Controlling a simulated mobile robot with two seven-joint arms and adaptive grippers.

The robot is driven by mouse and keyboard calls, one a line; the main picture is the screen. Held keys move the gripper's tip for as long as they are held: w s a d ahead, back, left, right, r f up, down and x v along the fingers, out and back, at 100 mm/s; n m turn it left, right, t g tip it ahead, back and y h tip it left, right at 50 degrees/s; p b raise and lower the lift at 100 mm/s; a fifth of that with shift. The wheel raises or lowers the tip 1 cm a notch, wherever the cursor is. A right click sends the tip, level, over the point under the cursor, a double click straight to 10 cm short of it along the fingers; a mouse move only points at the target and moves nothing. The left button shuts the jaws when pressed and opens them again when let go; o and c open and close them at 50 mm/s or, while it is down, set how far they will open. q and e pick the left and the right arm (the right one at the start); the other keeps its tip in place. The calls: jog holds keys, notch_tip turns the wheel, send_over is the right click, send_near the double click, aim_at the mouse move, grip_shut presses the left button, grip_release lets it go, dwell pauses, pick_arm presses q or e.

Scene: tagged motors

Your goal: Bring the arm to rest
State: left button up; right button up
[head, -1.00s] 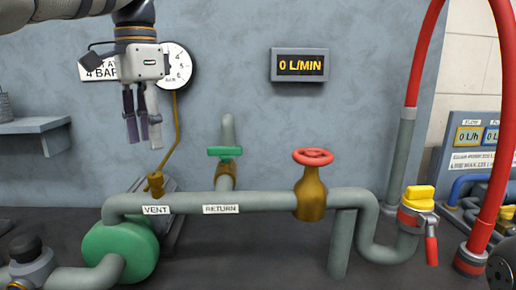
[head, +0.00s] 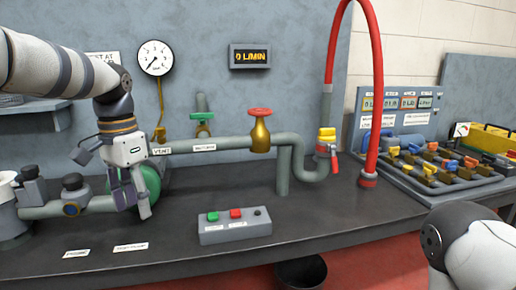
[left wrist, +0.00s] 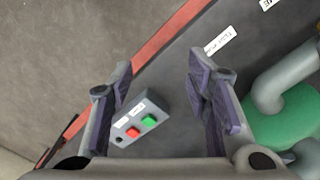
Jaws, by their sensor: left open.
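My left arm (head: 60,72) reaches in from the upper left of the head view. Its gripper (head: 132,208) points down in front of the green pump (head: 150,181), over the bench. Its jaws are open and empty. In the left wrist view the two fingers (left wrist: 158,68) stand wide apart, with the grey bench top and the button box (left wrist: 140,124) seen beyond and between them. A white and dark link of my right arm (head: 470,245) shows at the lower right of the head view. The right gripper is out of view.
The button box (head: 235,225) with green and red buttons sits near the bench front. The pipe (head: 220,143) carries a red-wheeled valve (head: 260,130). A red hose (head: 375,110) arches beside a valve board (head: 440,170). A black bin (head: 300,273) stands below. Bare bench top lies around the button box.

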pick_arm(q)
jog(key=s+d+f+n, duration=0.15)
jog(key=s+f, duration=0.25)
jog(key=f, duration=0.6)
jog(key=s+d+f+h, duration=0.1)
jog(key=s+d+f, duration=0.1)
jog(key=s+f, duration=0.5)
jog(key=s+d+f+n, duration=0.1)
jog(key=s+f, duration=0.1)
jog(key=f, duration=1)
jog(key=s+f+n+g, duration=0.1)
jog(key=s+f, duration=0.3)
jog(key=s, duration=0.3)
jog(key=s+f+n, duration=0.1)
jog(key=s+f, duration=0.2)
jog(key=s, duration=0.4)
jog(key=s+a+n+y, duration=0.1)
jog(key=s+a+n, duration=0.1)
jog(key=s, duration=1.1)
jog(key=shift+s+a+r, duration=0.2)
jog(key=shift+a+r, duration=0.2)
jog(key=shift+r, duration=0.05)
